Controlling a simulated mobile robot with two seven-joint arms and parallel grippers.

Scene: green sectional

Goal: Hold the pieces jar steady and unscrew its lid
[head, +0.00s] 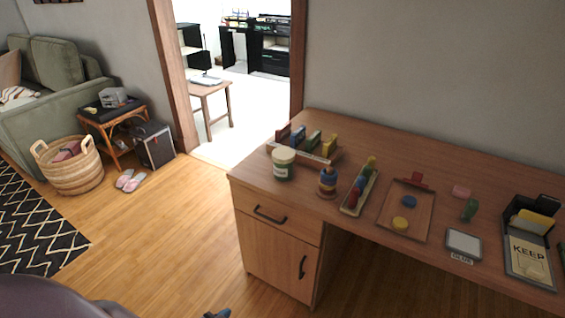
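The jar (284,170) stands upright near the left end of the wooden desk (340,138). It has a green body with a pale label and a wide cream lid (284,155). The lid sits on top of the jar, and I cannot tell how tightly.
A rack of coloured blocks (305,149) stands just behind the jar. A ring stacker (327,182), a peg tray (359,193) and a clipboard-like board (404,212) lie to its right. A dark rounded shape (50,298) fills the lower left.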

